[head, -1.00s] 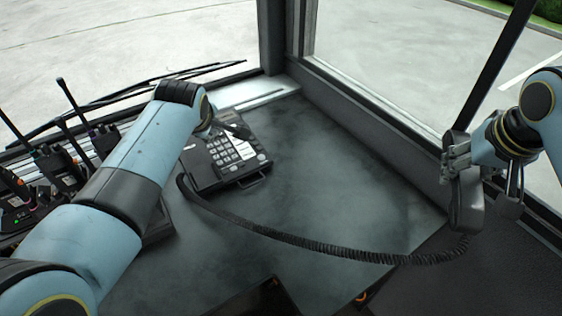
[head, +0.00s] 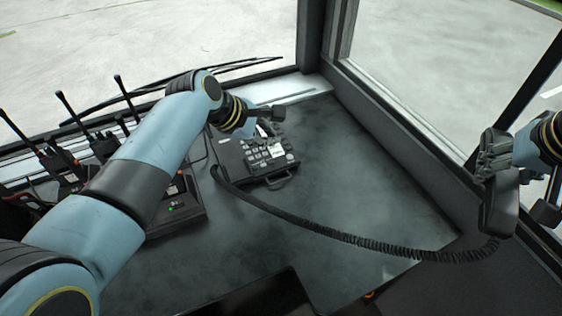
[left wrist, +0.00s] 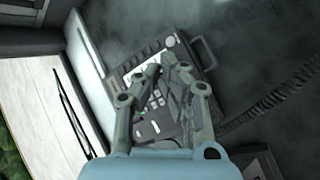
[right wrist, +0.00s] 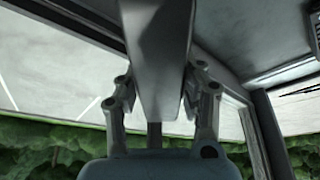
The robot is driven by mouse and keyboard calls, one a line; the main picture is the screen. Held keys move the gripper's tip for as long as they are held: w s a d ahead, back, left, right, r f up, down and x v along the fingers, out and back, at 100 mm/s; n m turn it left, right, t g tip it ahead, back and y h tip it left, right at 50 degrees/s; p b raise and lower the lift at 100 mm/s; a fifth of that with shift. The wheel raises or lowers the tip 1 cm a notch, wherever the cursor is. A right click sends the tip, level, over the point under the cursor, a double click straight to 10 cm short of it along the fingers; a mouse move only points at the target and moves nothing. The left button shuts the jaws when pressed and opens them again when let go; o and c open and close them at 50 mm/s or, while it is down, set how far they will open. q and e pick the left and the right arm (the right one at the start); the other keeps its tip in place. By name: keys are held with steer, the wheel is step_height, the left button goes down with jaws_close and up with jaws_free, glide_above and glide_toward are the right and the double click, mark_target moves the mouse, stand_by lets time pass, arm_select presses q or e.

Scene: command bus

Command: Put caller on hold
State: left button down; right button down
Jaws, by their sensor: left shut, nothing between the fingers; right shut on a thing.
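The black desk phone (head: 283,178) lies on the dark counter, its light keypad partly hidden by my left arm. My left gripper (head: 272,113) is shut and empty over the phone, in front of its keypad. In the left wrist view the fingers (left wrist: 168,70) cover part of the phone (left wrist: 152,127); I cannot tell whether they touch a key. My right gripper (head: 490,158) is shut on the black handset (head: 498,205) and holds it up at the right, away from the phone. The handset (right wrist: 158,60) fills the middle of the right wrist view. A coiled cord (head: 370,243) joins handset and phone.
Several handheld radios (head: 65,165) with upright antennas stand in a charger at the left, near my left arm. A window frame (head: 390,115) borders the counter at the right. The counter (head: 345,165) right of the phone is clear apart from the cord.

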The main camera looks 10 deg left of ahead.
mark_target(274, 163)
arm_select(q)
steer(key=shift+f, duration=0.1)
arm_select(e)
steer(key=shift+f, duration=0.1)
